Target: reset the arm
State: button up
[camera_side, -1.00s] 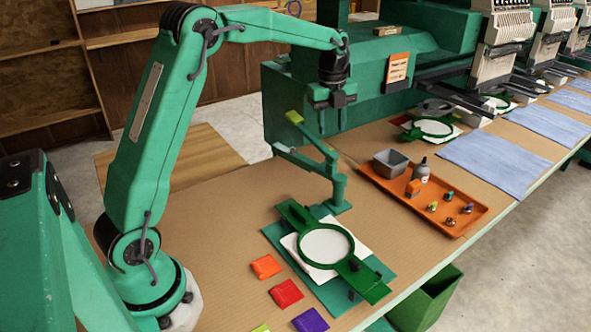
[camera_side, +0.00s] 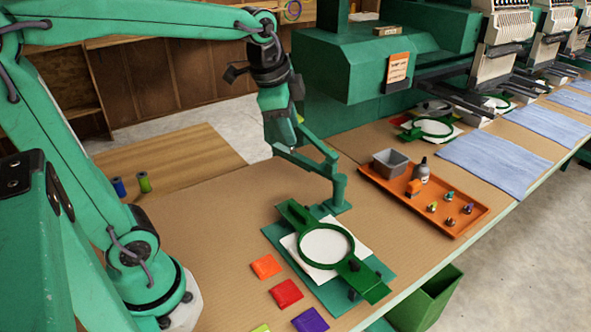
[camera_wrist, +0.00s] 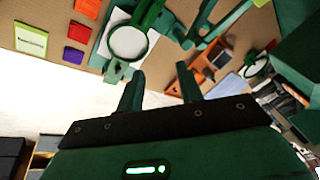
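My gripper (camera_side: 284,142) hangs in the air above the brown work table, in front of the green machine in the side view. It is tilted and overlaps part of the jointed green bracket (camera_side: 318,165), with no clear contact. In the wrist view my gripper (camera_wrist: 160,80) shows two green fingers spread apart with nothing between them, so it is open and empty. A green hoop (camera_side: 347,247) with a white round centre lies on the table below; the hoop also shows in the wrist view (camera_wrist: 147,40).
Orange (camera_side: 266,266), red (camera_side: 286,293) and purple (camera_side: 310,320) patches lie near the hoop. An orange tray (camera_side: 466,221) holds a grey bin, a bottle and several small spools. Blue (camera_side: 119,187) and green (camera_side: 144,182) spools stand at left. Bare table lies left of the hoop.

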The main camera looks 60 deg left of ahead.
jog(key=s+d+f+n+t, duration=0.1)
jog(key=s+f+n, duration=0.1)
jog(key=s+n, duration=0.2)
jog(key=s+d+f+n, duration=0.1)
jog(key=s+n, duration=0.3)
jog(key=s, duration=0.3)
jog(key=shift+s+d+f+t, duration=0.15)
jog(key=shift+d+f+t, duration=0.2)
jog(key=shift+t, duration=0.05)
jog(key=shift+c, duration=0.4)
